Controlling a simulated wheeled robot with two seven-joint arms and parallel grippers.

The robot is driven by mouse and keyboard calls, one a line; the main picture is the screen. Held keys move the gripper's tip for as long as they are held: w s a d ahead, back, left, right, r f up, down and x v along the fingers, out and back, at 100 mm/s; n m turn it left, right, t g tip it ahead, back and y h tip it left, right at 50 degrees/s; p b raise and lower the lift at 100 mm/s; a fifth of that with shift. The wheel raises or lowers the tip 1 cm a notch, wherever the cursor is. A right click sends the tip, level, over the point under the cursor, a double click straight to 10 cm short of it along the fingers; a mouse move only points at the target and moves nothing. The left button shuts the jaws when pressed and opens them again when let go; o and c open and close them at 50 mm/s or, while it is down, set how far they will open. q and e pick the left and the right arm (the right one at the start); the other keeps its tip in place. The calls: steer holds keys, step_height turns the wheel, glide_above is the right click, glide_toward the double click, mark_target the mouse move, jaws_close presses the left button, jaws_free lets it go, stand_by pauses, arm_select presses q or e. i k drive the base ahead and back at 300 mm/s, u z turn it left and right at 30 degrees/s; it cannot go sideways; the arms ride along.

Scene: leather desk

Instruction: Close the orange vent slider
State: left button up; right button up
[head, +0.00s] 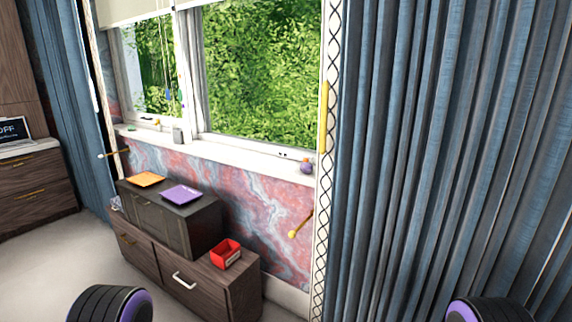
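I cannot make out for sure which thing is the orange vent slider. A small orange piece (157,121) shows at the bottom of the left window frame, too small to tell its form or whether it is open or closed. A flat orange square (148,179) lies on top of the dark box, beside a flat purple one (181,194). Neither of my grippers is in view. Only dark rounded parts with purple faces, which look like my arms, show at the bottom edge.
A window (262,75) sits above a marbled wall. Below it, a dark box (168,222) and a red tray (226,254) stand on a low wooden cabinet (235,291). A blue curtain (440,150) fills the right side. The pale floor (45,270) at lower left is clear.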

mark_target(288, 156)
steer(key=u, duration=1.25)
steer(key=i, duration=1.2)
steer(key=u, duration=0.55)
steer(key=i, duration=0.55)
steer(key=z, duration=1.7)
